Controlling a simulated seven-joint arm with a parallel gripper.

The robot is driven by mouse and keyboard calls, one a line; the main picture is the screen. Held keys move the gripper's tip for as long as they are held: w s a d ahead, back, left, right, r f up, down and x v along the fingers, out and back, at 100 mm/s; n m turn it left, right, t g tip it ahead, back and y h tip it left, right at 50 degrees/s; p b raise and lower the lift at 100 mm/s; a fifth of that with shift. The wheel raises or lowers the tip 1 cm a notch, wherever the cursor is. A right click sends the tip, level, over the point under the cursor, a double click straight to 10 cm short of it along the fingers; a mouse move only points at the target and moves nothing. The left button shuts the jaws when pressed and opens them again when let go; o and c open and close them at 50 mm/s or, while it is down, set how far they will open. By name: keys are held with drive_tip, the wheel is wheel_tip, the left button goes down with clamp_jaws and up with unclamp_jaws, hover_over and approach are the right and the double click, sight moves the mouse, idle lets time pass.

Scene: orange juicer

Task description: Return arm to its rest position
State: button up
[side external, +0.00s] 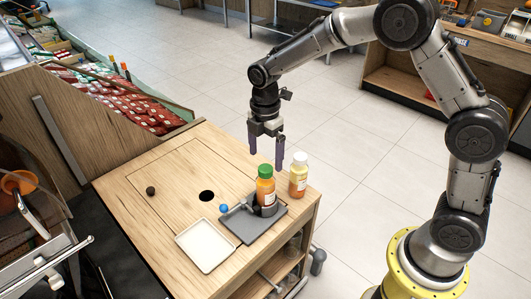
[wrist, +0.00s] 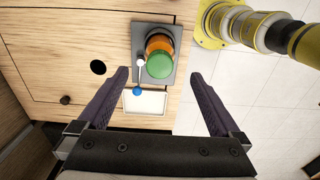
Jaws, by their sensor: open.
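My gripper (side external: 267,152) is open and empty in the side external view. It hangs above the far edge of the wooden counter, behind the bottles. In the wrist view its two dark purple fingers (wrist: 160,80) are spread wide with nothing held between them. An orange bottle with a green cap (side external: 265,186) stands upright in a holder on a grey plate (side external: 243,226). The wrist view shows the green cap (wrist: 160,65) from above, ahead of the fingers. A lever with a blue knob (side external: 224,208) sits beside the bottle on the plate.
A white tray (side external: 207,246) lies in front of the grey plate. The counter (side external: 150,225) has a round hole (side external: 207,196) and a dark knob (side external: 151,191). Tiled floor (side external: 345,130) is open beyond.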

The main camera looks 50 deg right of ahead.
sight(265, 168)
drive_tip(key=m, duration=0.3)
drive_tip(key=shift+m, duration=0.4)
drive_tip(key=m, duration=0.3)
drive_tip(key=shift+m, duration=0.3)
drive_tip(key=m, duration=0.3)
drive_tip(key=shift+m, duration=0.3)
drive_tip(key=m, duration=0.4)
drive_tip(key=shift+m, duration=0.3)
drive_tip(key=shift+f, duration=0.4)
drive_tip(key=shift+f, duration=1.35)
